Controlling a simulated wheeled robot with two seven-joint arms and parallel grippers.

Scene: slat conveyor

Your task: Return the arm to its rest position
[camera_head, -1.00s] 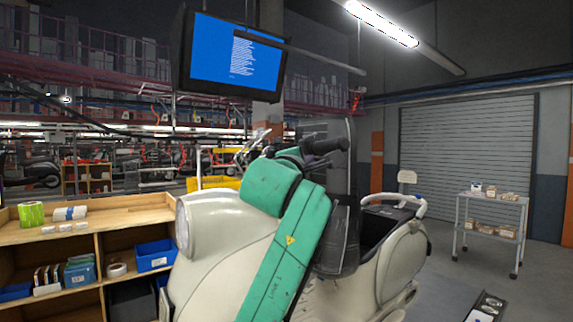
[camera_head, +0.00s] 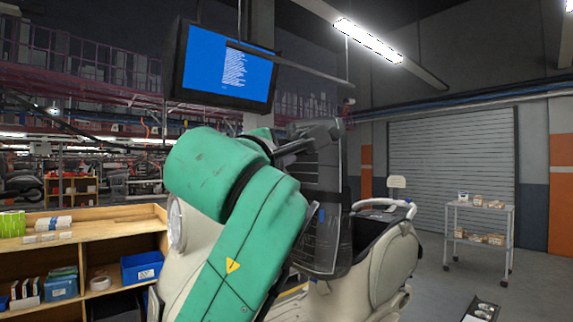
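One of my arms, green with a yellow warning triangle, rises from the bottom edge in the middle of the head view, bent at a joint near the top. Its large links stand in front of a beige scooter (camera_head: 377,262) and hide much of its body. I cannot tell which arm it is. No gripper fingers show for either arm. A dark handlebar-like part (camera_head: 312,137) shows just behind and right of the arm's top; its contact with the arm is unclear.
A wooden shelf (camera_head: 110,215) with blue bins (camera_head: 142,267) stands at the left. A monitor (camera_head: 225,65) hangs above. A grey trolley (camera_head: 480,211) with small boxes stands at the right before a roller shutter (camera_head: 452,155).

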